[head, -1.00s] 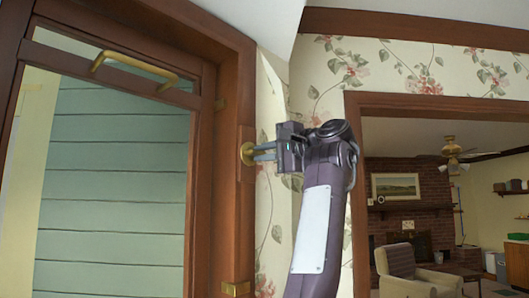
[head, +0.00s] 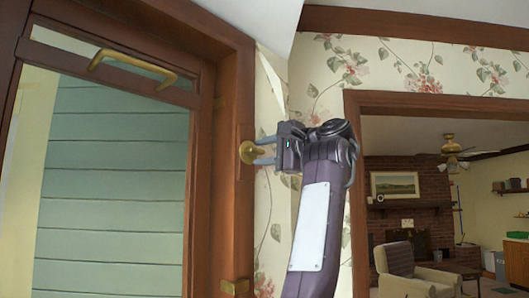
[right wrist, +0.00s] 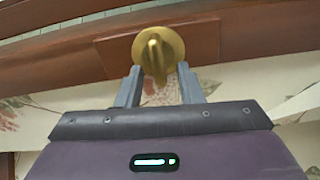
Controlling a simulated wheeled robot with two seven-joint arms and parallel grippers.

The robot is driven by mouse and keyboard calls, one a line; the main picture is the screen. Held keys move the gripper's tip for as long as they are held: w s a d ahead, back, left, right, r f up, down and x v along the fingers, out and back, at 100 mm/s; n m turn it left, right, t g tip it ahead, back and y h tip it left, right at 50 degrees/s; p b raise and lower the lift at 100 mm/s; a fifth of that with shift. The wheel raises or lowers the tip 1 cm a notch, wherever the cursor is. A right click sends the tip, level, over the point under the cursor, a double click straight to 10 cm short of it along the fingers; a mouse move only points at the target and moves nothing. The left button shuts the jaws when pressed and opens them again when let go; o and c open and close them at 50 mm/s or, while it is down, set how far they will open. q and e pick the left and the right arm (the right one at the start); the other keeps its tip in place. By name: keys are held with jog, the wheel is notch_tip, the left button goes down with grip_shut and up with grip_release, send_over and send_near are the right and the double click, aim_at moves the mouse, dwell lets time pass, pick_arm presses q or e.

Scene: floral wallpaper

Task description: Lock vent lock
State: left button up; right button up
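The vent lock is a round brass knob with a raised turn piece (head: 247,153), mounted on a wooden plate on the brown frame right of the glazed panel. In the right wrist view the brass lock (right wrist: 158,50) is at the top centre, its turn piece pointing toward me. My right gripper (head: 262,151) is open at the lock. In the right wrist view its two fingertips (right wrist: 160,70) lie on either side of the turn piece, with visible gaps. Whether either finger touches it I cannot tell. My left gripper is not in view.
A brass bar handle (head: 133,67) is on the upper rail of the glazed panel at left. A small brass fitting (head: 235,287) sits lower on the frame. Floral wallpaper (head: 420,75) lies right of the frame, and a wide opening shows a room with an armchair (head: 405,265).

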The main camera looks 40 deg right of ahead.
jog(key=shift+s+f, duration=0.1)
jog(key=shift+s, duration=0.15)
jog(key=b+v, duration=0.3)
jog(key=v, duration=0.4)
jog(key=shift+s+d+b, duration=0.15)
jog(key=shift+s+b, duration=0.05)
jog(key=shift+b, duration=0.15)
